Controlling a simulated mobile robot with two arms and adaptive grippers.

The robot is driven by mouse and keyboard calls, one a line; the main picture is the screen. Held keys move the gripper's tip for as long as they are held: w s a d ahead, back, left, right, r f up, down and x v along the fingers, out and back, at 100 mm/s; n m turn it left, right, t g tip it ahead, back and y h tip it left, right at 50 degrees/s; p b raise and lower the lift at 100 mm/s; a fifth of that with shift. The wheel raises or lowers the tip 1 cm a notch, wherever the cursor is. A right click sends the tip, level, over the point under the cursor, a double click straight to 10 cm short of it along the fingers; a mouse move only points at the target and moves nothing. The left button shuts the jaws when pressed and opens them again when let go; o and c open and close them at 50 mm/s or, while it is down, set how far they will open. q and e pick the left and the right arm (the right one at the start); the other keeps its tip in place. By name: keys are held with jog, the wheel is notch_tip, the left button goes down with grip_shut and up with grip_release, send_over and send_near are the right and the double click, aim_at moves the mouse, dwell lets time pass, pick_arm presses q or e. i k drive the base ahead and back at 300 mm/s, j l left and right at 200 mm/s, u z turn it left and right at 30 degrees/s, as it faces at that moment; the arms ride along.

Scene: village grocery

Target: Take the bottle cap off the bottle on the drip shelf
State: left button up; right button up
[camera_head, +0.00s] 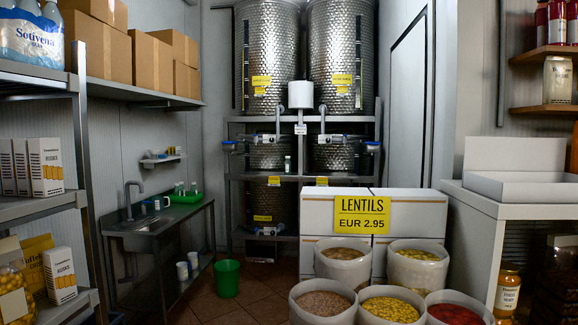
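A small bottle (287,164) stands upright on the dark metal shelf (250,177) under the taps of the steel tanks, near the middle of the view. It is small and far off. Its top looks pale, but I cannot make out the cap clearly. Neither of my grippers is in view.
White boxes with a yellow lentils sign (361,214) and several open tubs (343,262) stand in front of the rack's right part. A sink (150,226) and green bucket (227,278) are at left. Tiled floor (260,300) is free between bucket and tubs. Shelves line both sides.

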aim_at(287, 164)
jog(key=j, duration=0.45)
jog(key=i+j, duration=0.15)
jog(key=j, duration=0.7)
jog(key=i+j, duration=0.25)
jog(key=i, duration=0.15)
jog(key=i+j, duration=0.2)
jog(key=i, duration=0.25)
jog(key=i+j+u, duration=0.1)
jog(key=i+j, duration=0.15)
jog(key=i, duration=0.15)
jog(key=i+l, duration=0.15)
jog(key=i, duration=0.35)
jog(key=i+l, duration=0.15)
jog(key=i, duration=0.35)
jog(key=i+l+u, duration=0.1)
jog(key=i, duration=0.35)
jog(key=i+l, duration=0.25)
jog(key=i, duration=0.25)
